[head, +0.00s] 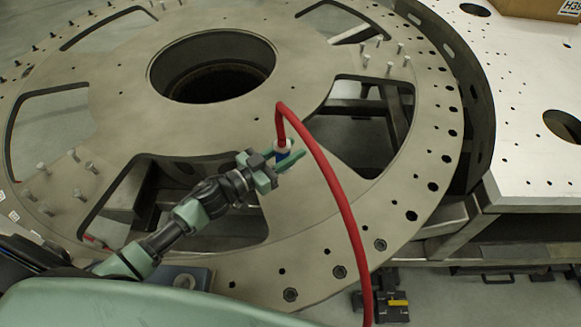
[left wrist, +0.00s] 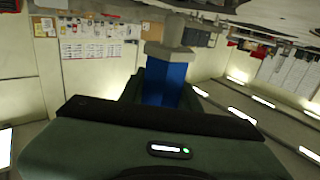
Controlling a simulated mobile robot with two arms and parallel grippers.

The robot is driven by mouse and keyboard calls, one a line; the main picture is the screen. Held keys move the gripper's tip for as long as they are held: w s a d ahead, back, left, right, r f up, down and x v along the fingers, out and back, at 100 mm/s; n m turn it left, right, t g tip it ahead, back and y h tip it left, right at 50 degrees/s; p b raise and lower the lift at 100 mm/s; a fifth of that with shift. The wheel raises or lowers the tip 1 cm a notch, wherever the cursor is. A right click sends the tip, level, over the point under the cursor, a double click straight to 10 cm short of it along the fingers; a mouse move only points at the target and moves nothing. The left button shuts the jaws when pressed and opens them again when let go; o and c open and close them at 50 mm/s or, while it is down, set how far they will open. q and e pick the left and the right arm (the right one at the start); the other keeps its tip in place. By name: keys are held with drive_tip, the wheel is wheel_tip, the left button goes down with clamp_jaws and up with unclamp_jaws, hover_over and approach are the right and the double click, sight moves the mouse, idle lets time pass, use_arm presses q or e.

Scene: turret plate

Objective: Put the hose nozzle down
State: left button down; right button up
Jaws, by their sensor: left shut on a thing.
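The hose nozzle (head: 281,151) is a small blue and pale grey piece at the end of a red hose (head: 341,196). My left gripper (head: 285,160) is shut on it, over the turret plate (head: 230,130). The left wrist view shows the blue body of the nozzle (left wrist: 165,83) between the fingers, with a grey end beyond it. Whether the nozzle touches the plate cannot be told. The hose rises from the nozzle, bends over and runs down to the bottom edge of the head view. My right gripper is not in view.
The plate has a large round centre hole (head: 213,68), wide cut-outs and several upright pins. Bare metal lies around the centre hole. A pale perforated table (head: 530,90) stands at the right, with a cardboard box (head: 540,9) on it.

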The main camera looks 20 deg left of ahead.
use_arm(q)
wheel_tip(320, 180, down, 6)
drive_tip(key=shift+f+b, duration=0.25)
drive_tip(key=shift+b, duration=0.05)
drive_tip(key=shift+f, duration=0.2)
drive_tip(key=shift+f, duration=0.15)
drive_tip(key=c, duration=1)
unclamp_jaws()
